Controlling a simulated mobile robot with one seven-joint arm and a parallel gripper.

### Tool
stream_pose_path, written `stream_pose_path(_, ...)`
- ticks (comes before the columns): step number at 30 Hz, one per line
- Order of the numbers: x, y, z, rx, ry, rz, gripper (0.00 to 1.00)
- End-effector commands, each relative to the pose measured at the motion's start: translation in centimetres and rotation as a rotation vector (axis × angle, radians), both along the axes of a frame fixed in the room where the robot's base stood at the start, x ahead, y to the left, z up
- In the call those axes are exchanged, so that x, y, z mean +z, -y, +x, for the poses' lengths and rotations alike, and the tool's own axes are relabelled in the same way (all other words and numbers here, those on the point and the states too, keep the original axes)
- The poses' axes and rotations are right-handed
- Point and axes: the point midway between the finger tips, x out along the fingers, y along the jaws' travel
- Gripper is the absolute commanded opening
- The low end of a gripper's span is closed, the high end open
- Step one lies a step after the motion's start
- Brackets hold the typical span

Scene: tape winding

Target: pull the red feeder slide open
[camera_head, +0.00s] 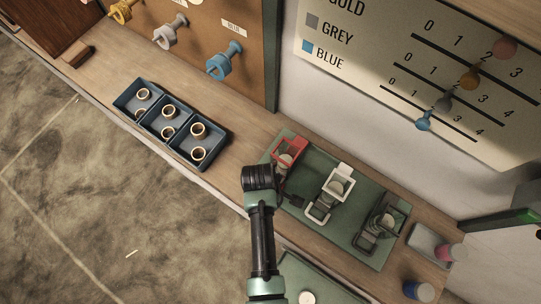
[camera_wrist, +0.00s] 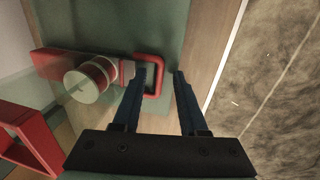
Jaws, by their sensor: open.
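The red feeder slide is at the left end of the green plate in the head view; its red frame (camera_head: 289,144) stands beside my gripper (camera_head: 289,190). In the wrist view the slide's red loop handle (camera_wrist: 162,75) lies between and below my fingers (camera_wrist: 155,88). The left finger overlaps the loop's opening and the right finger is outside its right bar, with a gap. My gripper is open and holds nothing. A pale round piece (camera_wrist: 82,84) sits on the red slide. Contact with the handle cannot be told.
A white feeder (camera_head: 337,183) and a dark feeder (camera_head: 381,223) stand to the right on the green plate (camera_head: 317,158). Blue trays (camera_head: 183,126) with rings lie to the left on the bench. A board with coloured pegs (camera_head: 440,60) is behind. The bench edge is close to my arm.

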Motion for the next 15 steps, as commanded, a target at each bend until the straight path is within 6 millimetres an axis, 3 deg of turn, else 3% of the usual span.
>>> stream_pose_path(8,-0.05,0.03,0.05,-0.001,0.001,0.000,0.42)
stream_pose_path(15,-0.04,0.02,0.05,0.000,0.001,-0.001,0.00)
